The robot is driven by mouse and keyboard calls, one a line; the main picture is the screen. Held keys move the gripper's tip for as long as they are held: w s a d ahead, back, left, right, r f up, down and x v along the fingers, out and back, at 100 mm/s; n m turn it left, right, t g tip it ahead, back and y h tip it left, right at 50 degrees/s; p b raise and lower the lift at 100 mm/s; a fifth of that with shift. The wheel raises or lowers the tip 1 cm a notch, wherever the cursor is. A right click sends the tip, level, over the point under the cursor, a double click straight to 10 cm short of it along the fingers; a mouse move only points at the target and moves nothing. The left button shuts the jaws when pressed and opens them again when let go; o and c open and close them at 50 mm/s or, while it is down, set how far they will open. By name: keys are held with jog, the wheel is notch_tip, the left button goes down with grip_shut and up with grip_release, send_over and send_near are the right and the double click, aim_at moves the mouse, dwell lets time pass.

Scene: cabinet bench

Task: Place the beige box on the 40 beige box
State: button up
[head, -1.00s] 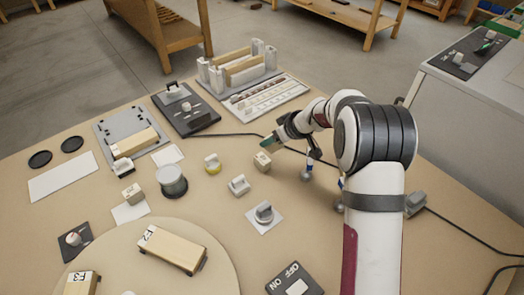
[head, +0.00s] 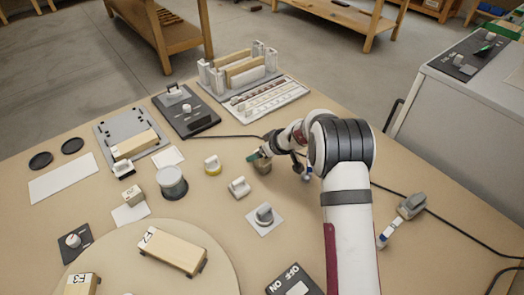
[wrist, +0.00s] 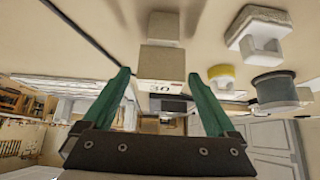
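A small beige box (head: 263,168) stands on the bench near the middle of the head view, partly covered by my gripper. My gripper (head: 257,156) has green fingers and is right at the top of this box. In the wrist view the fingers (wrist: 158,76) are spread apart. A beige block with a dark number mark (wrist: 161,62) shows between and beyond their tips; the number is hard to read. A second small beige box (head: 135,193) with a dark mark stands to the left, by a white card (head: 130,214).
A grey cylinder (head: 172,182), a yellow-based knob (head: 212,165) and a white block (head: 239,187) stand left of my gripper. A dial on a white plate (head: 264,215) is in front. A round board (head: 215,250) carries a long block (head: 172,250). A cable crosses behind.

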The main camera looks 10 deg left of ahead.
jog(key=shift+r, duration=0.2)
jog(key=s+d+r+m+g, duration=0.1)
jog(key=s+d+r+m, duration=0.35)
jog(key=s+r, duration=1)
jog(key=s+d+r+m+g+h, duration=0.1)
jog(key=s+d+m, duration=0.3)
jog(key=s, duration=1)
jog(key=s+d+m+g+h, duration=0.2)
jog(key=s+d+m, duration=0.3)
jog(key=s, duration=1)
jog(key=shift+r+m+g+h, duration=0.35)
jog(key=shift+m+g, duration=0.2)
jog(key=shift+g, duration=0.25)
